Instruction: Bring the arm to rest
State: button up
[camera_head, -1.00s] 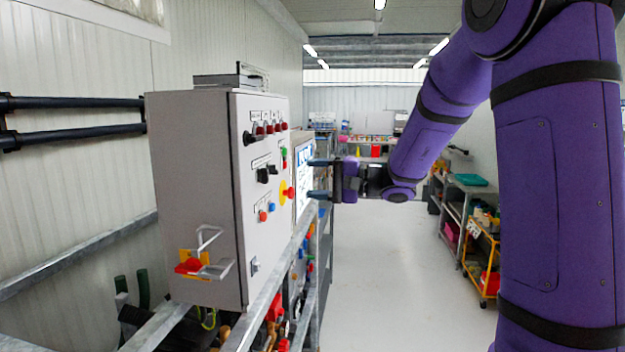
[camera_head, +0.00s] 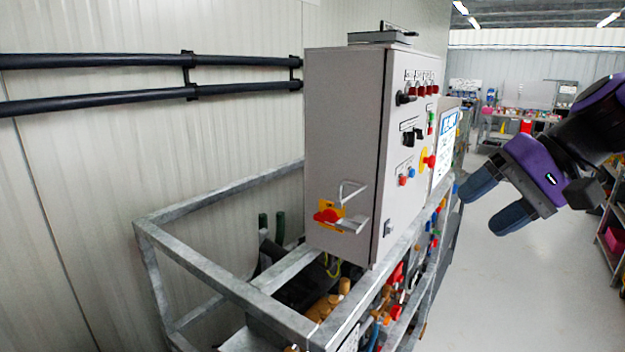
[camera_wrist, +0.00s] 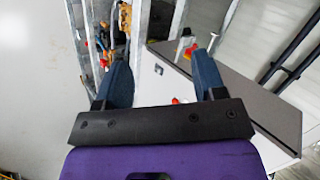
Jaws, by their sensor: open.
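My gripper (camera_head: 486,205) is at the right of the head view, with its two blue-grey fingers apart and nothing between them. The fingers point left and down, in front of and to the right of the grey control cabinet (camera_head: 345,150). In the wrist view my gripper (camera_wrist: 163,82) also shows open, with the cabinet (camera_wrist: 225,95) behind and to the right of the fingers. I cannot tell the exact gap to the cabinet. Most of my arm is out of the head view.
A metal frame (camera_head: 205,268) carries the cabinet, with pump parts inside. The cabinet side has a red and yellow switch (camera_head: 328,215). Black pipes (camera_head: 100,102) run along the left wall. Open floor (camera_head: 490,300) lies at the right, with shelves (camera_head: 612,235) beyond.

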jog(key=s+d+f+n+t+h, duration=0.1)
jog(key=s+d+n+t+h, duration=0.1)
jog(key=s+d+h, duration=0.4)
jog(key=s+h, duration=0.2)
jog(key=s, duration=0.2)
jog(key=shift+t, duration=0.3)
jog(key=shift+d+f, duration=0.1)
dwell(1.2)
grip_shut()
dwell(1.6)
